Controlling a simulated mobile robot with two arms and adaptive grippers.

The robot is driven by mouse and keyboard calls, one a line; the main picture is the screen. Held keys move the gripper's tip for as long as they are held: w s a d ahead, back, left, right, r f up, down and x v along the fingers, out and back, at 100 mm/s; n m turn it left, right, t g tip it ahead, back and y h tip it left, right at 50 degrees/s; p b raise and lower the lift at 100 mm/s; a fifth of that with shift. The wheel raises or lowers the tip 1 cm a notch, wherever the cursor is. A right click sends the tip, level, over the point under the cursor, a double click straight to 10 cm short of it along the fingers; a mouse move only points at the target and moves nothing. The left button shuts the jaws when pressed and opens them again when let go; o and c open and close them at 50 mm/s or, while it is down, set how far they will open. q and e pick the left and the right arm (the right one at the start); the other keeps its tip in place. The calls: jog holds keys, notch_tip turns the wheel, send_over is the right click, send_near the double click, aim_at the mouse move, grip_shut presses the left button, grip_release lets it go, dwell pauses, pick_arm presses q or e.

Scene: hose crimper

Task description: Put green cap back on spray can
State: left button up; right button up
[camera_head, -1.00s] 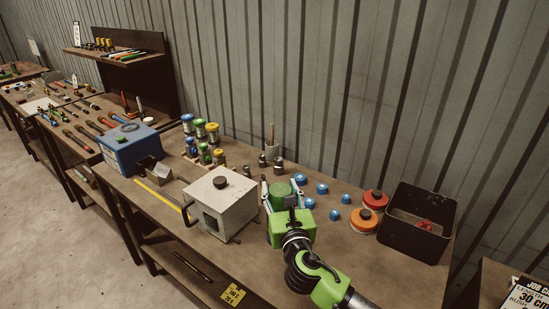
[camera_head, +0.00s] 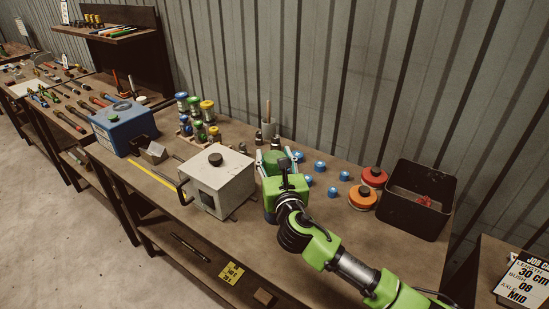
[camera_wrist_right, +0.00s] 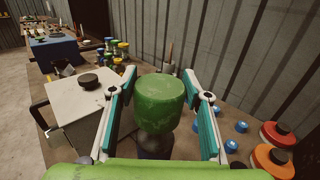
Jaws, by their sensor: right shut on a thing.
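The green cap (camera_wrist_right: 159,98) stands upright between the two fingers of my right gripper (camera_head: 277,158), which is shut on it. In the right wrist view the gripper (camera_wrist_right: 161,80) has one finger on each side of the cap. Below the cap a narrower dark neck and a dark bluish body (camera_wrist_right: 154,144) show, probably the spray can; I cannot tell whether the cap is seated on it or held just above. In the head view my gripper hides most of both. My left gripper is not in view.
A white box machine (camera_head: 218,182) with a black knob stands close left of my right gripper. A blue machine (camera_head: 122,129) stands farther left.

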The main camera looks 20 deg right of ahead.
jog(key=shift+f+b, duration=0.5)
jog(key=shift+f, duration=0.1)
jog(key=shift+f+b, duration=0.75)
jog(key=shift+f, duration=0.85)
jog(key=o, duration=0.9)
jog(key=s, duration=0.4)
jog(key=s+a, duration=0.1)
jog(key=s, duration=0.7)
jog(key=shift+a, duration=0.25)
